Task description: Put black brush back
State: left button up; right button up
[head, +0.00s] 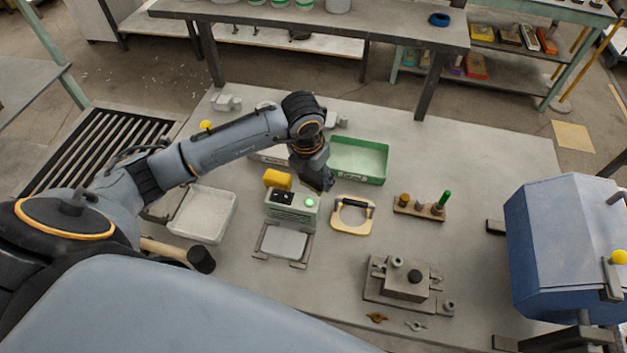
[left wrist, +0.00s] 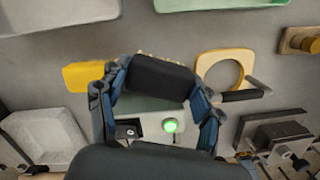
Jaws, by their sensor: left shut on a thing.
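My left gripper (head: 318,178) hangs over the table beside the grey box with the green light. In the left wrist view its two fingers (left wrist: 158,82) are shut on the sides of the black brush (left wrist: 160,74). A little of the brush's pale bristles shows along its far edge. In the head view the brush is hard to tell from the dark gripper. The grey box (head: 291,212) with a lit green button also shows below the brush in the left wrist view (left wrist: 150,122). My right gripper is not in view.
A yellow block (head: 278,178) sits by the grey box. A green tray (head: 358,161) lies behind, a pale tray (head: 203,213) to the left. A tan ring with a black handle (head: 352,221), a wooden rack (head: 419,211) and a metal fixture (head: 403,294) stand rightward.

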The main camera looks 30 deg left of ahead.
aim_at(314, 184)
pick_arm(q)
notch_tip(314, 184, down, 3)
jog(key=shift+f+p, duration=0.15)
jog(key=shift+p, duration=0.25)
jog(key=shift+f, duration=0.2)
jog(key=o, duration=0.8)
jog(key=shift+o, duration=0.2)
